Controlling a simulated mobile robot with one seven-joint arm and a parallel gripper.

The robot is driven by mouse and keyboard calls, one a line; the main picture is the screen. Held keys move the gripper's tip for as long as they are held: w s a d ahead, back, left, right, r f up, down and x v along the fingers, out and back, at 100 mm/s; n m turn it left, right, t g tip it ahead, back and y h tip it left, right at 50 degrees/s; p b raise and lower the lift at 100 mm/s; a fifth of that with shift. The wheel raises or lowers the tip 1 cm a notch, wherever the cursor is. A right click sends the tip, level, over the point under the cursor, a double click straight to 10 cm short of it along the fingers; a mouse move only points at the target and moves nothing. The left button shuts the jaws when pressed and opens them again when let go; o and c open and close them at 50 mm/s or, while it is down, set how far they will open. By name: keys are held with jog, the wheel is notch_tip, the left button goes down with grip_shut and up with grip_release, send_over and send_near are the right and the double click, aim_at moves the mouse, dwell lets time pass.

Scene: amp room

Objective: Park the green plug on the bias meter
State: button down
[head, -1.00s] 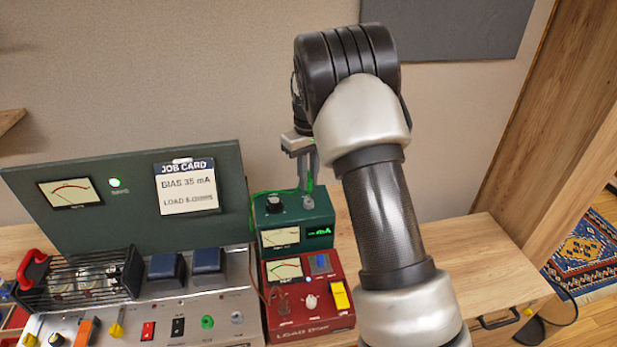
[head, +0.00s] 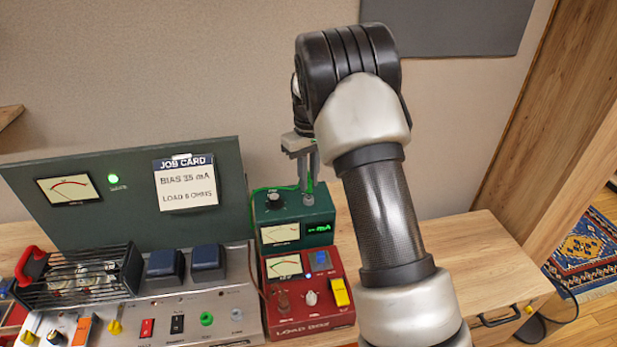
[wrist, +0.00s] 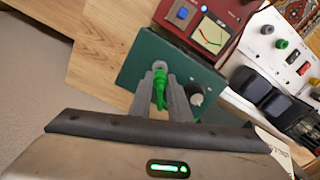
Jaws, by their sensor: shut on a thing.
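The green plug (wrist: 160,92) is between the two fingers of my gripper (wrist: 161,84), which is shut on it, in the wrist view. The green bias meter (head: 262,213) stands behind the red load box in the head view and also shows in the wrist view (wrist: 148,60). My gripper (head: 306,185) is over the right part of the meter's top, with its fingers pointing down. The plug's tip is at or just above a grey post there. I cannot tell whether it is seated. A green cable runs left from the plug across the meter.
The red load box (head: 284,324) stands in front of the meter. The amp (head: 215,306), with its cage (head: 75,291) and green rear panel carrying a job card (head: 186,183), is to the left. Bare wooden bench (head: 480,262) lies to the right.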

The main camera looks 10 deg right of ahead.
jog(key=shift+f+b, duration=0.55)
jog(key=shift+f, duration=0.45)
dwell(0.3)
jog(key=c, duration=1.6)
grip_release()
jog(key=shift+r, duration=0.15)
jog(key=shift+r, duration=8.6)
